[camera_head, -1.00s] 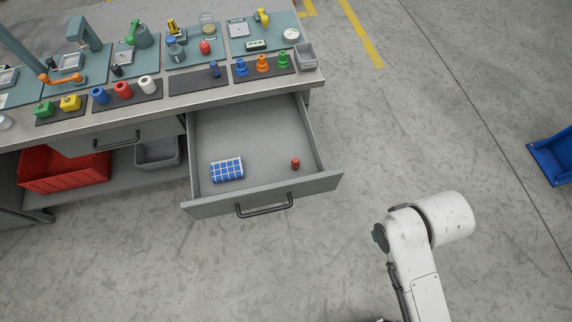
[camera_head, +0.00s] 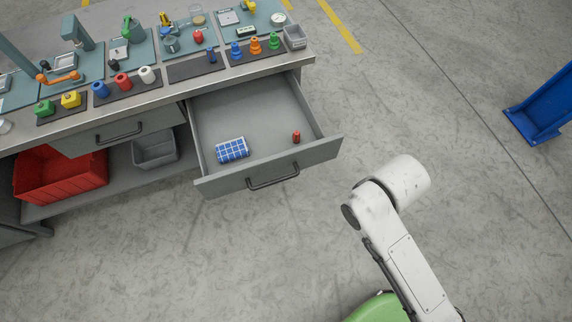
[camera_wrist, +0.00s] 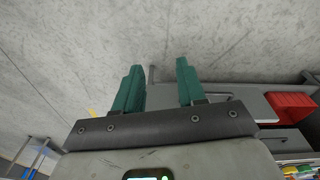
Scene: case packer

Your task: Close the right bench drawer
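The right bench drawer (camera_head: 222,183) is pulled well out from under the bench top in the head view. Its front carries a dark bar handle (camera_head: 272,180). Inside lie a blue-and-white checked block (camera_head: 232,150) and a small red cylinder (camera_head: 296,137). My gripper (camera_wrist: 159,68) shows only in the wrist view, with two teal fingers spread apart and nothing between them. Bench parts lie beyond and right of the fingers there. In the head view my white arm is right of and in front of the drawer, and its gripper end is out of sight.
The left drawer (camera_head: 135,140) is shut. Below it are a red bin (camera_head: 60,178) and a grey bin (camera_head: 155,150). Small parts stand on the bench top (camera_head: 150,97). A blue container (camera_head: 545,110) is at far right. The floor before the drawer is clear.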

